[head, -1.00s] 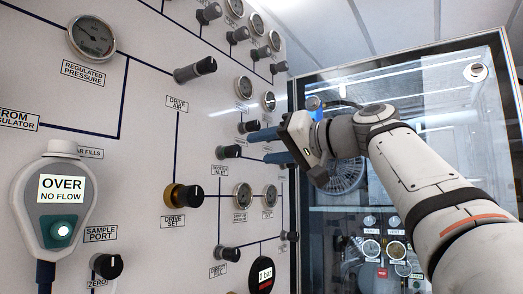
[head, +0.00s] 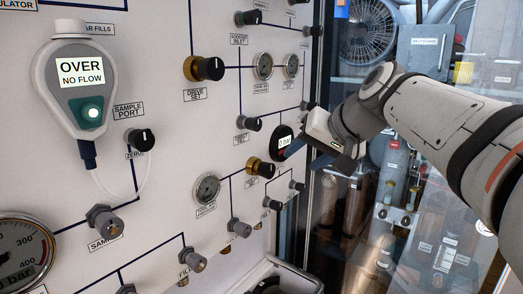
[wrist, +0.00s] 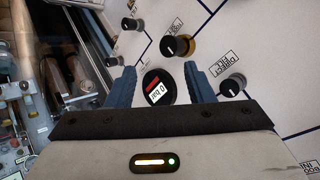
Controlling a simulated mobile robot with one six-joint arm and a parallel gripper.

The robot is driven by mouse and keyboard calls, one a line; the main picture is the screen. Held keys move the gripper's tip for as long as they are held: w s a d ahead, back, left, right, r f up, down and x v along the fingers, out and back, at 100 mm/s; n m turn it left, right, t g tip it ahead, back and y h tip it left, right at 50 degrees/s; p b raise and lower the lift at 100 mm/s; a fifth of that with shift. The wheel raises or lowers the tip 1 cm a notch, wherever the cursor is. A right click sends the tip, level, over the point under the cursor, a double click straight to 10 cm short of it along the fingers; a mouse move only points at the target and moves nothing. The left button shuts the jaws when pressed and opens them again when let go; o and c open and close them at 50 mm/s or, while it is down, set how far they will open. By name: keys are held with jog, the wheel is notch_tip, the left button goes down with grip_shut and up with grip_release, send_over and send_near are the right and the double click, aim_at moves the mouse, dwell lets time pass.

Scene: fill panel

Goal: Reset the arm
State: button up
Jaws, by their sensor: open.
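My gripper (head: 306,152) is in front of the right part of the white panel (head: 165,160), at the end of my arm coming in from the right. In the wrist view, its two blue fingers (wrist: 160,88) stand wide apart with nothing between them. I cannot tell if the fingers touch the panel.
A handheld meter (head: 82,85) reading "OVER NO FLOW" hangs on the panel's left, with a pale hose below. Brass-collared knobs (head: 204,68), gauges (head: 207,188) and fittings (head: 104,219) project from the panel. A glass-fronted enclosure (head: 390,200) stands at right, behind my arm.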

jog(key=s+d+f+g+h+p, duration=0.2)
jog(key=s+d+f, duration=0.1)
jog(key=s+f, duration=0.6)
jog(key=s+d+f+n+g+h+p, duration=0.1)
jog(key=s+d+f+g+h+p, duration=0.1)
jog(key=s+f, duration=0.7)
notch_tip(320, 180, down, 5)
jog(key=shift+s+d+f+g+h, duration=0.1)
jog(key=shift+s+d+g+h, duration=0.25)
jog(key=shift+d+g+h, duration=0.3)
